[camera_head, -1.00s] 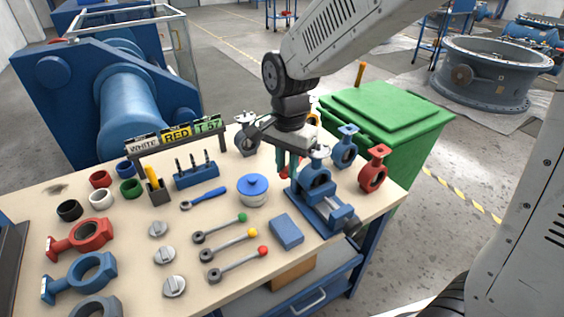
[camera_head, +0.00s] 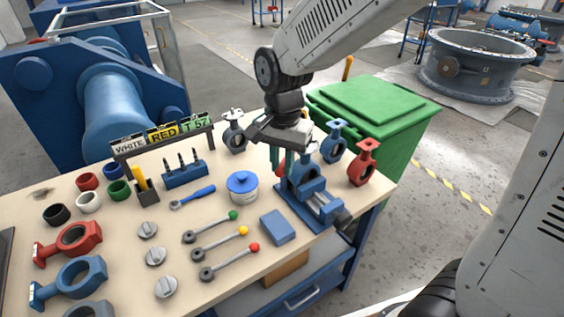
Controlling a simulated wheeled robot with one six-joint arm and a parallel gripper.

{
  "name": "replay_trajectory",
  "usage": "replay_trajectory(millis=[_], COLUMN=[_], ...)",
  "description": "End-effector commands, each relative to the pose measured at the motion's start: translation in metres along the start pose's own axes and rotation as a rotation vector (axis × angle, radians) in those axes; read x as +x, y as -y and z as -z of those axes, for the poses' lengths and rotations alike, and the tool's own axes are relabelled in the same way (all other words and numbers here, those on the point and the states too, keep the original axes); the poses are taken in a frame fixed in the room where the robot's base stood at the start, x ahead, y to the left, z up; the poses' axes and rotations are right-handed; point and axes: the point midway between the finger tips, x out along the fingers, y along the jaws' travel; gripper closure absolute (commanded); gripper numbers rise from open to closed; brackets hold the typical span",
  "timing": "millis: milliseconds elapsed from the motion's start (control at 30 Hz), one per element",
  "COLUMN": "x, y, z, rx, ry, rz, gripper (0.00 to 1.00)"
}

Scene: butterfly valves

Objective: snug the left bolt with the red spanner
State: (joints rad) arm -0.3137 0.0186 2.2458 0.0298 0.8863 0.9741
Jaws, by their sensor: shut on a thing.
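My gripper (camera_head: 283,160) is at the right part of the bench, beside the blue vise (camera_head: 292,204). Its teal fingers point down and are close together. A red piece (camera_head: 281,167) shows between them; it looks like the red spanner, but its shape and jaw end are mostly hidden. The vise holds a blue butterfly valve body (camera_head: 312,187), partly behind the gripper. The left bolt is too small or too hidden to make out. I cannot tell whether the spanner touches it.
A blue spanner (camera_head: 192,197), white pot with blue lid (camera_head: 242,188) and several levers (camera_head: 217,240) lie left of the vise. A blue block (camera_head: 277,227) is in front. Blue (camera_head: 333,142) and red (camera_head: 363,163) valves stand right. A green bin (camera_head: 375,112) is behind.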

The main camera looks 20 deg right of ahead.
Motion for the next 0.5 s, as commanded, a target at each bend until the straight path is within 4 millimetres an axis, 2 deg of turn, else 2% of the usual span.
replay_trajectory(millis=[500], x=[-0.0104], y=[0.0002], z=[-0.0008], rx=[0.000], ry=[0.002], rz=[0.000], gripper=[1.00])
